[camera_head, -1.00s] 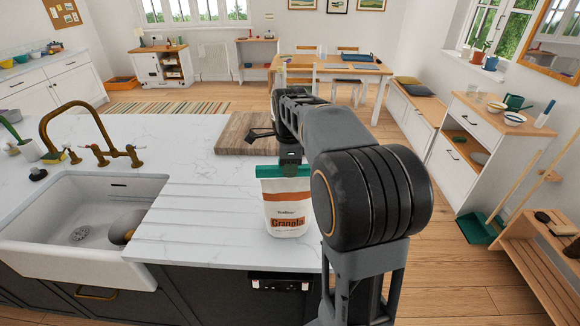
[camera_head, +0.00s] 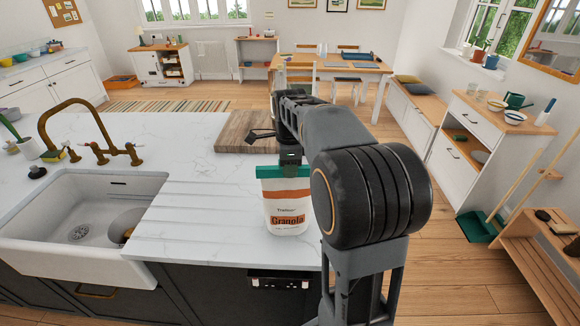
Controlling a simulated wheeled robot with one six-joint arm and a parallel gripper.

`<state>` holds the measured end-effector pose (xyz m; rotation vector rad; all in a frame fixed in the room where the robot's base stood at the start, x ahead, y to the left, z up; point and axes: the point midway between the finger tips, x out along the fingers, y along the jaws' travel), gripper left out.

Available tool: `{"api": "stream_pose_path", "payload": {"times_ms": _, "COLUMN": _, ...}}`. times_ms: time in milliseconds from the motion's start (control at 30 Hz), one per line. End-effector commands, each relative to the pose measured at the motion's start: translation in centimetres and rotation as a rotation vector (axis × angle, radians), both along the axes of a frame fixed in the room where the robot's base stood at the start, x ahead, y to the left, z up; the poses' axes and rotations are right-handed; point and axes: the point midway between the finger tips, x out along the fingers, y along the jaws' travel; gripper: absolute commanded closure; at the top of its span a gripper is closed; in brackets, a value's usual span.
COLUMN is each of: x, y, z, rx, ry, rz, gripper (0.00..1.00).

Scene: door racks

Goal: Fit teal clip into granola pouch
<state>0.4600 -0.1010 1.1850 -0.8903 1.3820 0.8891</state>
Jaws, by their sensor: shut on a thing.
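The granola pouch (camera_head: 287,207), white with orange bands and its name in dark letters, stands upright on the white counter near its front edge. A teal strip, seen as the teal clip (camera_head: 270,172), runs across the pouch's top edge. My gripper (camera_head: 290,160) is just above and behind that edge, pointing down, and is shut on the teal clip. Its fingertips are largely hidden by the pouch top and my own wrist. I cannot tell how deep the clip sits over the pouch's edge.
A wooden board (camera_head: 243,132) lies on the counter behind the pouch. The white sink (camera_head: 60,262) with a brass tap (camera_head: 85,115) is at the left. The ribbed drainer area (camera_head: 190,220) beside the pouch is clear.

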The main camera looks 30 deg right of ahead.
Motion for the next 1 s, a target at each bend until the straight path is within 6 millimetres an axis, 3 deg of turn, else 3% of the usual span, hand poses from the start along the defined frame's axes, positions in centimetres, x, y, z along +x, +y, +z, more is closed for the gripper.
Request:
{"api": "stream_pose_path", "payload": {"times_ms": 933, "x": 0.0, "y": 0.0, "z": -2.5, "rx": 0.0, "ry": 0.001, "rz": 0.0, "gripper": 1.0}}
{"api": "stream_pose_path", "payload": {"times_ms": 967, "x": 0.0, "y": 0.0, "z": -2.5, "rx": 0.0, "ry": 0.001, "rz": 0.0, "gripper": 0.78}}
{"api": "stream_pose_path", "payload": {"times_ms": 1000, "x": 0.0, "y": 0.0, "z": -2.4, "rx": 0.0, "ry": 0.001, "rz": 0.0, "gripper": 0.75}}
